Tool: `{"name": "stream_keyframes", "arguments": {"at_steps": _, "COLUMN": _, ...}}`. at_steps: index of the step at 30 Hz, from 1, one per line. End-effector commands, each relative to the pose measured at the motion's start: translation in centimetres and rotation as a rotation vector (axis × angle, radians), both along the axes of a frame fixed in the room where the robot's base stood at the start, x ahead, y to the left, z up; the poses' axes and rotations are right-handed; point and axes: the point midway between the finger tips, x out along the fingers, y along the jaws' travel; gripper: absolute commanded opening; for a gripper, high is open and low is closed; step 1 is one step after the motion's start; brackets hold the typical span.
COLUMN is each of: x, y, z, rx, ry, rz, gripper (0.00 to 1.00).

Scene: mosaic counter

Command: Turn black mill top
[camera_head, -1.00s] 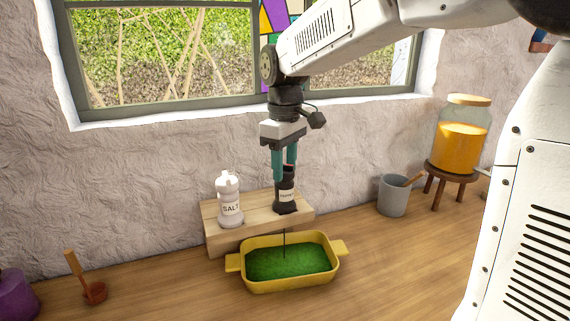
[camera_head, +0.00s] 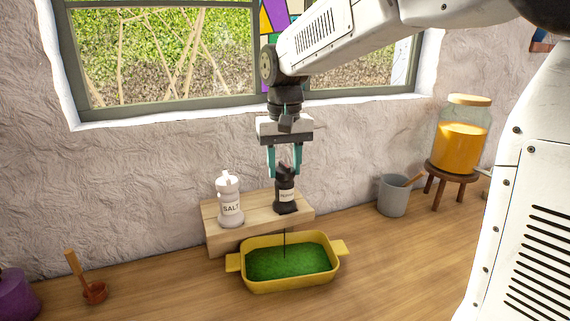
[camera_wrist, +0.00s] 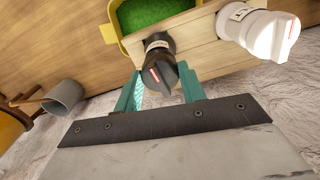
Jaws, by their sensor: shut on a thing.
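The black mill (camera_head: 285,198) with a white label stands upright at the right end of a wooden stand (camera_head: 258,221). My gripper (camera_head: 285,174) points down from above, with its two teal fingers on either side of the black mill top (camera_head: 286,172). In the wrist view the ridged mill top (camera_wrist: 157,77), with a red line on it, lies between the fingertips (camera_wrist: 160,88), and the gripper is shut on it. A thin dark line runs from below the mill into the yellow dish (camera_head: 243,285).
A white salt mill (camera_head: 230,206) stands on the stand to the left. The dish holds green stuff (camera_head: 290,262). A grey cup (camera_head: 392,197) and an orange jar (camera_head: 461,141) on a stool are at the right. The wall and window are close behind.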

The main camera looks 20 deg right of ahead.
Motion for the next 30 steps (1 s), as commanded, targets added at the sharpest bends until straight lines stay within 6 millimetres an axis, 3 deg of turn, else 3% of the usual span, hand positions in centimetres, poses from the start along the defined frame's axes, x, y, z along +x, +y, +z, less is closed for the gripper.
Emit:
{"name": "stream_keyframes", "arguments": {"at_steps": 9, "x": 0.02, "y": 0.03, "z": 0.03, "rx": 0.000, "ry": -0.001, "rz": -0.109, "gripper": 0.17}}
{"name": "stream_keyframes", "arguments": {"at_steps": 24, "x": 0.02, "y": 0.03, "z": 0.03, "rx": 0.000, "ry": -0.001, "rz": -0.127, "gripper": 0.17}}
{"name": "stream_keyframes", "arguments": {"at_steps": 25, "x": 0.02, "y": 0.03, "z": 0.03, "rx": 0.000, "ry": -0.001, "rz": -0.127, "gripper": 0.43}}
{"name": "stream_keyframes", "arguments": {"at_steps": 27, "x": 0.02, "y": 0.03, "z": 0.03, "rx": 0.000, "ry": -0.001, "rz": -0.127, "gripper": 0.62}}
{"name": "stream_keyframes", "arguments": {"at_steps": 30, "x": 0.01, "y": 0.02, "z": 0.02, "rx": 0.000, "ry": -0.001, "rz": -0.127, "gripper": 0.63}}
